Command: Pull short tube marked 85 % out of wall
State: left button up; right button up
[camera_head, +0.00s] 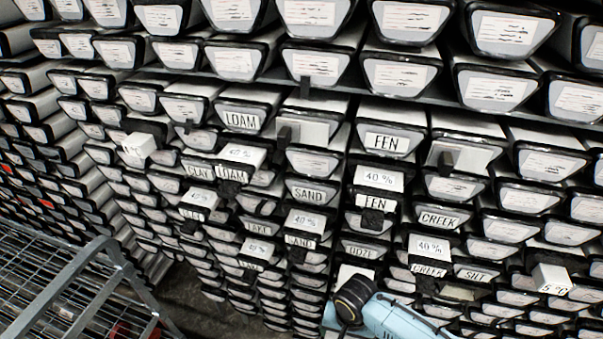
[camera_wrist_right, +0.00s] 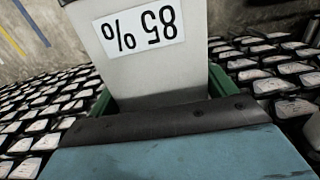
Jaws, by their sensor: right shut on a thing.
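The short tube marked 85 % (camera_wrist_right: 150,65) fills the upper middle of the right wrist view. Its pale face carries a white label that reads upside down. My right gripper (camera_wrist_right: 160,118) is shut on it; a dark pad edge and a light blue part cross the lower half of that view and hide the lower part of the tube. A green edge (camera_wrist_right: 218,82) shows on both sides of the tube. In the head view a light blue part of my arm (camera_head: 385,318) comes in at the bottom; the 85 % label cannot be made out there. My left gripper is not in view.
The wall (camera_head: 320,190) is packed with tube ends, several with labels such as LOAM, FEN and SAND. White 40 % blocks (camera_head: 378,179) stick out. A 5 °C block (camera_head: 552,280) juts at the right. A grey wire cart (camera_head: 75,285) stands at the lower left.

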jog(key=shift+s+a+r+p, duration=0.1)
jog(key=shift+s+a+p, duration=0.2)
jog(key=shift+s+p, duration=0.4)
jog(key=shift+s+a+p, duration=0.25)
jog(key=shift+s+p, duration=0.3)
jog(key=shift+s, duration=0.4)
jog(key=shift+s+a+r+p, duration=0.1)
jog(key=shift+s+a+p, duration=0.2)
jog(key=shift+s+p, duration=0.4)
jog(key=shift+s+a+f+p, duration=0.15)
jog(key=shift+s+p, duration=0.1)
jog(key=shift+s, duration=0.35)
jog(key=shift+s+a+r+p, duration=0.15)
jog(key=shift+s+p, duration=0.1)
jog(key=shift+s, duration=0.3)
jog(key=shift+f, duration=0.15)
